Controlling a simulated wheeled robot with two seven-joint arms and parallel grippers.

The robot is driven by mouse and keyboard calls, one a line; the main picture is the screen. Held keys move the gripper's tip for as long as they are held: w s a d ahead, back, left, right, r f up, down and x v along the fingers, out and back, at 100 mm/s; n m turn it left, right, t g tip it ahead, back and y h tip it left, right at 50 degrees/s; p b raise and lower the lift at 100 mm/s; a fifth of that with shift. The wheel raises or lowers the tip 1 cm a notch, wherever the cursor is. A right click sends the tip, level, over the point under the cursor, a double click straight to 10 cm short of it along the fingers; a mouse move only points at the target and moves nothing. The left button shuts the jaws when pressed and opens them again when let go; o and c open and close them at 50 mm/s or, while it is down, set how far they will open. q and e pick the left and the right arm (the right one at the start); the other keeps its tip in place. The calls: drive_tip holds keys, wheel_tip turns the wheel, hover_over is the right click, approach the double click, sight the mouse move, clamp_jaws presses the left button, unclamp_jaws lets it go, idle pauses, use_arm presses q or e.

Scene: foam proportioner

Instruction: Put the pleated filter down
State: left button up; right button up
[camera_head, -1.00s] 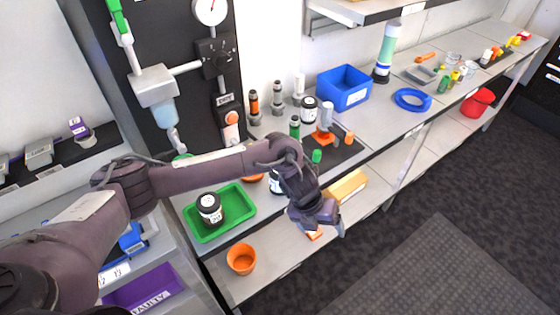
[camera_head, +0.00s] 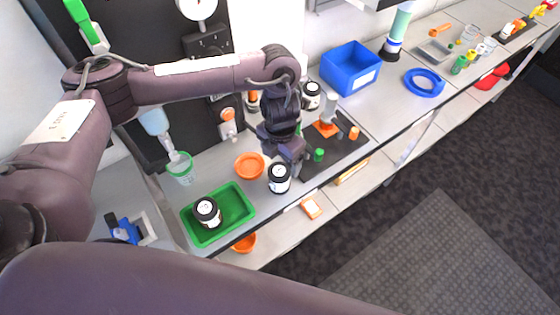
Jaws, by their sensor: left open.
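My left gripper (camera_head: 291,158) points down over the front part of the bench, between a dark mat and a jar-like cylinder. It is open, and I see nothing between its fingers. A white cylinder with a black top and bottom (camera_head: 279,179) stands upright right beside the fingers, at their left; whether they touch is unclear. A similar cylinder (camera_head: 207,213) stands in the green tray (camera_head: 237,232), and another (camera_head: 311,94) stands farther back. Pleats are too small to make out, so I cannot tell which is the pleated filter. My right gripper is out of view.
An orange dish (camera_head: 249,165) lies behind the tray. The dark mat (camera_head: 345,151) carries an orange stand (camera_head: 325,128) and small green and orange parts. A lower shelf runs below the bench edge.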

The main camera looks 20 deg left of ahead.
sight(280, 170)
use_arm(q)
drive_tip(key=shift+f, duration=0.4)
drive_tip(key=shift+s+d+f, duration=0.1)
drive_tip(key=shift+s+f, duration=0.25)
drive_tip(key=shift+f, duration=0.35)
drive_tip(key=shift+s+f+p, duration=0.15)
drive_tip(key=shift+f+p, duration=0.05)
drive_tip(key=shift+p, duration=0.1)
wheel_tip(280, 170, down, 4)
drive_tip(key=shift+r+p, duration=0.1)
drive_tip(key=shift+p, duration=0.8)
drive_tip(key=shift+f, duration=0.5)
drive_tip(key=c, duration=1.1)
